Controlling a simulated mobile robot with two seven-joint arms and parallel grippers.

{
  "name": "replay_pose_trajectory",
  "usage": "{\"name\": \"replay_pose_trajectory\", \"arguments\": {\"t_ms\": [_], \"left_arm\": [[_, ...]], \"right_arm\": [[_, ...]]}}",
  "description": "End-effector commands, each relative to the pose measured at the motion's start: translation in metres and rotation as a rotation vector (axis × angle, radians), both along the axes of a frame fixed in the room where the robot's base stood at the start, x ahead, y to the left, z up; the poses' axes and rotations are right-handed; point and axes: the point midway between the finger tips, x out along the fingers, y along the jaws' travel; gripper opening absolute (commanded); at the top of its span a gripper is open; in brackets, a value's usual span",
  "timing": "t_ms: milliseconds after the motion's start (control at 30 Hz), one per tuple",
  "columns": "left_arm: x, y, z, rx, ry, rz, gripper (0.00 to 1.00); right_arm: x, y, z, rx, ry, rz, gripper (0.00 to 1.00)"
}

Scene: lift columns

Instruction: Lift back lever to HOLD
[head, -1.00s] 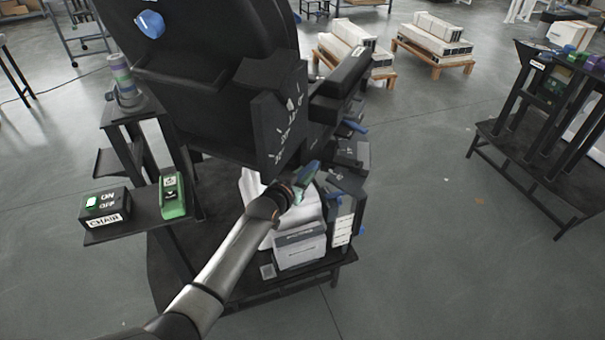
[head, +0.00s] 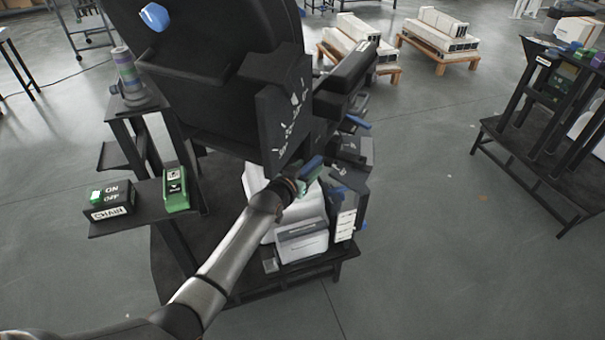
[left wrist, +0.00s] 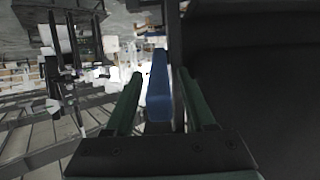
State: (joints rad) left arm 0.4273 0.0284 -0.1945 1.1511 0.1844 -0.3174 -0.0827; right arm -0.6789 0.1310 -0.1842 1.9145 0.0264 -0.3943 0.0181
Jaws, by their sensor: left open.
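A blue lever (left wrist: 159,88) stands between the two green fingers of my left gripper (left wrist: 160,103) in the left wrist view, with a visible gap on the left side. The fingers are open around it. In the head view the left gripper (head: 307,178) is at the lower right edge of a black panel with white markings (head: 287,122). The blue lever also shows there (head: 313,163), partly hidden by the gripper. I cannot read any HOLD mark. My right gripper is out of view.
A CHAIR ON/OFF box (head: 110,200) and a green device (head: 175,190) sit on the left shelf. A white box (head: 302,240) lies below the gripper.

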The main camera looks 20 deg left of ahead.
Motion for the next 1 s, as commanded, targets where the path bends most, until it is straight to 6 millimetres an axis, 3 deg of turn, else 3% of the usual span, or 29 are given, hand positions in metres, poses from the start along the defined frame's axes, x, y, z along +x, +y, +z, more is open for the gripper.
{"name": "replay_pose_trajectory", "arguments": {"t_ms": [267, 800, 1000], "left_arm": [[-0.023, 0.005, 0.008, 0.0, 0.002, 0.0, 0.55], [-0.12, 0.024, 0.008, 0.001, 0.003, 0.001, 0.55], [-0.14, 0.028, 0.008, 0.001, 0.002, 0.001, 0.55]], "right_arm": [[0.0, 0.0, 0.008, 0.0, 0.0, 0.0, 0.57], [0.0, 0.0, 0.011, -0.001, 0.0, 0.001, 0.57], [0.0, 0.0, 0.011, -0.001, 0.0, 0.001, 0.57]]}}
